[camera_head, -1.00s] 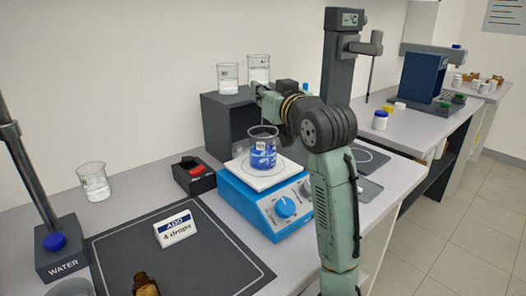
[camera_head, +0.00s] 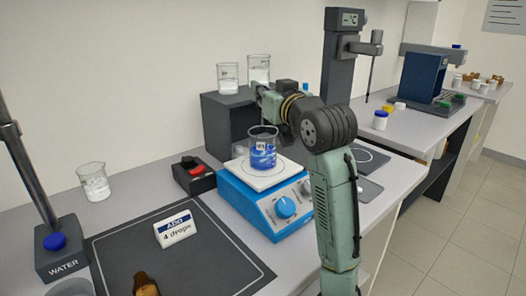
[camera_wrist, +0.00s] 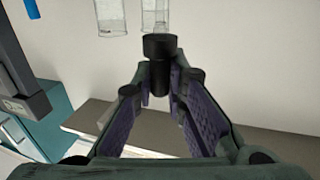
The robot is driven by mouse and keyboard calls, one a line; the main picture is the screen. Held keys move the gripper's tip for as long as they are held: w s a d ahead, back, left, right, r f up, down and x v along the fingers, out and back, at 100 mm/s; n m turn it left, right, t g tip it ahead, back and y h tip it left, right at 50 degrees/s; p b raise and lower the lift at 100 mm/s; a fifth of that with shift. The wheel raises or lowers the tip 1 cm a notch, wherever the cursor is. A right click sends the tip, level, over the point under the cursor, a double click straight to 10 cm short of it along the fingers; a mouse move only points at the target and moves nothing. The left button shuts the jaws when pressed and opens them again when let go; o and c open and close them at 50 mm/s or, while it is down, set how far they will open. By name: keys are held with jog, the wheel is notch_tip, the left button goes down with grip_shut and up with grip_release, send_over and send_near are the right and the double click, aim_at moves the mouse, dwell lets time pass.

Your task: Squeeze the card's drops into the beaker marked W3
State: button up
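My gripper (camera_wrist: 165,80) has its two purple-padded fingers closed in on a black dropper top (camera_wrist: 159,46), with a wide collar above a narrower part in the wrist view. The dropper's glass tube is not clearly seen. In the head view my gripper (camera_head: 264,97) is mostly hidden by my arm, close to the beaker with blue liquid (camera_head: 263,158). That beaker stands upright on the blue stirrer's white plate; its small label looks like W3 but is hard to read. The card (camera_head: 175,229) reads "ADD 4 drops". An uncapped brown bottle (camera_head: 146,286) is cut off at the bottom edge.
Two beakers stand on the dark raised box (camera_head: 222,135); one also shows in the wrist view (camera_wrist: 111,16). A tall grey stand (camera_head: 340,60) rises behind my arm. Another beaker (camera_head: 94,184) is at left. The dark mat (camera_head: 215,262) is largely clear.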

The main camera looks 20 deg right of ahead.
jog(key=shift+r+p, duration=1.2)
jog(key=shift+r, duration=2.8)
